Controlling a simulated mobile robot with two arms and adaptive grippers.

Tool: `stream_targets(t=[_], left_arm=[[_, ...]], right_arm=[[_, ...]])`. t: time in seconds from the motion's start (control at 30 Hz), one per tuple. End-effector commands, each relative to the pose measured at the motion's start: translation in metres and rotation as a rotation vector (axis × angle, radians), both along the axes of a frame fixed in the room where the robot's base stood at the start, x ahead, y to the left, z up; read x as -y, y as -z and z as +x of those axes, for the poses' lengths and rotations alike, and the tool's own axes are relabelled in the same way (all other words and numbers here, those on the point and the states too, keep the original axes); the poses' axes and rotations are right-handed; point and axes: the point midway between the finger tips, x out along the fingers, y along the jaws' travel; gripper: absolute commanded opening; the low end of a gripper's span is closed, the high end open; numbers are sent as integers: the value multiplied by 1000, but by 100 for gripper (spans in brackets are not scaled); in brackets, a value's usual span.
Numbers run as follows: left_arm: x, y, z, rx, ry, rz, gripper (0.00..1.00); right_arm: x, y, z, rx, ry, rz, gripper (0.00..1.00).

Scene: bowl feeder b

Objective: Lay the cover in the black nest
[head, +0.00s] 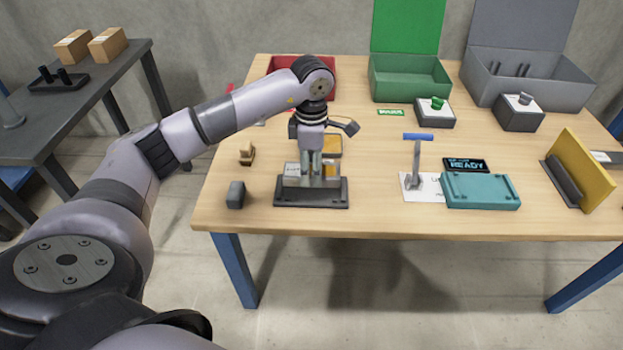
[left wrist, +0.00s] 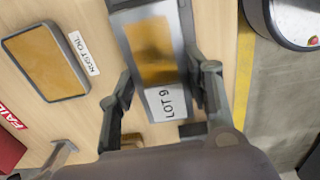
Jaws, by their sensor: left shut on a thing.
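My left gripper (head: 311,172) points straight down over the front left of the table. It is shut on a flat grey-edged plate with an amber panel and a white "LOT 9" label, which I take to be the cover; it lies between the fingers in the left wrist view (left wrist: 152,50). The black nest (head: 312,196) is a low dark fixture directly under and in front of the fingertips. The fingers partly hide the cover in the head view, and I cannot tell whether it touches the nest. My right gripper is not in view.
A framed amber pad (left wrist: 45,62) lies behind the gripper. A small grey block (head: 235,194) and a tan part (head: 246,154) stand left of the nest. A blue-topped stand (head: 417,160) and a teal tray (head: 481,191) are to the right. Bins line the back.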

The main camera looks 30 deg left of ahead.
Motion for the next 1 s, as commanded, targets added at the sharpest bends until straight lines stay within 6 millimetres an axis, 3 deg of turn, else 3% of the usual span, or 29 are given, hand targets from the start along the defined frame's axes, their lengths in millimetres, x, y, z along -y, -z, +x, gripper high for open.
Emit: stream_targets(t=[0.2, 0.63, 0.67, 0.93, 1.0], left_arm=[[0, 33, -1, -2, 2, 0, 6], [0, 40, 0, -1, 1, 0, 6], [0, 39, -1, -1, 1, 0, 48], [0, 39, -1, -3, 1, 1, 66], [0, 39, -1, -3, 1, 1, 66]], right_arm=[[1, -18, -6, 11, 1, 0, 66], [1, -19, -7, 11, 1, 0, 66], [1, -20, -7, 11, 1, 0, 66], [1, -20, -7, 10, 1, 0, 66], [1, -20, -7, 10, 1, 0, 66]])
